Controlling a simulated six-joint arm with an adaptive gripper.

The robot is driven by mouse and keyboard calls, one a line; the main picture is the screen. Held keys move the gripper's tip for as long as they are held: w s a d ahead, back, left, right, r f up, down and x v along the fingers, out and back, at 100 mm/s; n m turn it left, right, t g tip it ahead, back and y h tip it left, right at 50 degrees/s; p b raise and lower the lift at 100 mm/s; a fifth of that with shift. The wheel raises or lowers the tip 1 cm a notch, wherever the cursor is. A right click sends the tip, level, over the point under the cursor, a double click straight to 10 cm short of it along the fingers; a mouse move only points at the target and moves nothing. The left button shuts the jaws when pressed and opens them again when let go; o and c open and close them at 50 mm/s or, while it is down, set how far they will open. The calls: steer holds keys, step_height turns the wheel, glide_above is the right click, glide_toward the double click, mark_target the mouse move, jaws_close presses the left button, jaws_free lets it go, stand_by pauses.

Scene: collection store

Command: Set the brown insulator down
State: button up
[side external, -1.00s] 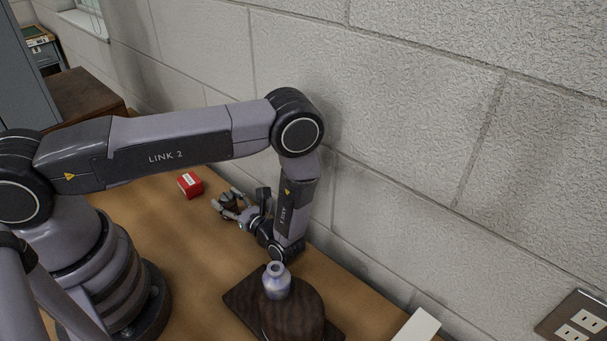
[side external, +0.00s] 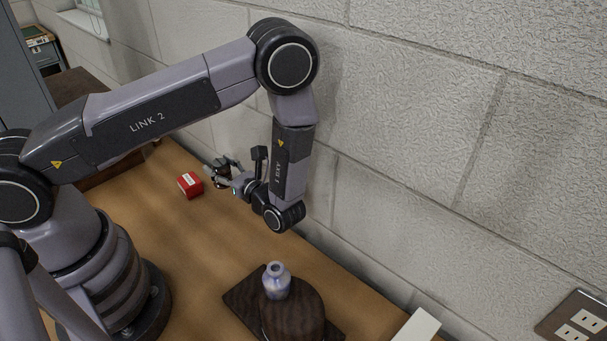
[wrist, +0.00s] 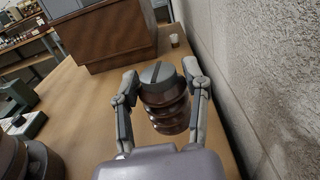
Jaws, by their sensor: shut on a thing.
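The brown insulator (wrist: 166,112) is a dark brown, ribbed, glossy piece with a grey slotted metal cap on its upper end. My gripper (wrist: 162,90) is shut around it, with one finger on each side, in the wrist view. In the side external view my gripper (side external: 217,172) shows small beside the wall, and the insulator (side external: 221,180) is a dark shape between its fingers. It appears to be held above the table (side external: 165,228), though the gap under it is hard to judge.
A red box (side external: 190,185) lies on the table just left of my gripper. The wall (side external: 420,130) is close on the right.

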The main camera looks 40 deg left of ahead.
mark_target(217, 160)
steer(key=r, duration=0.2)
steer(key=a+r, duration=0.1)
steer(key=r, duration=0.2)
steer(key=shift+a+r, duration=0.1)
steer(key=shift+r, duration=0.1)
steer(key=a+r+t, duration=0.1)
steer(key=a, duration=1.2)
steer(key=s+a+f+m+t, duration=0.1)
steer(key=s+a+t, duration=0.1)
steer(key=s+a, duration=0.35)
steer(key=s+a+m+t, duration=0.1)
steer(key=s+a+m, duration=0.15)
steer(key=a, duration=0.55)
steer(key=shift+n+h, duration=0.3)
steer(key=shift+n, duration=0.05)
step_height(217, 160, down, 15)
steer(key=shift+a+r, duration=0.15)
steer(key=shift+r, duration=0.05)
steer(key=shift+f, duration=0.25)
steer(key=shift+f, duration=0.1)
steer(key=o, duration=1.2)
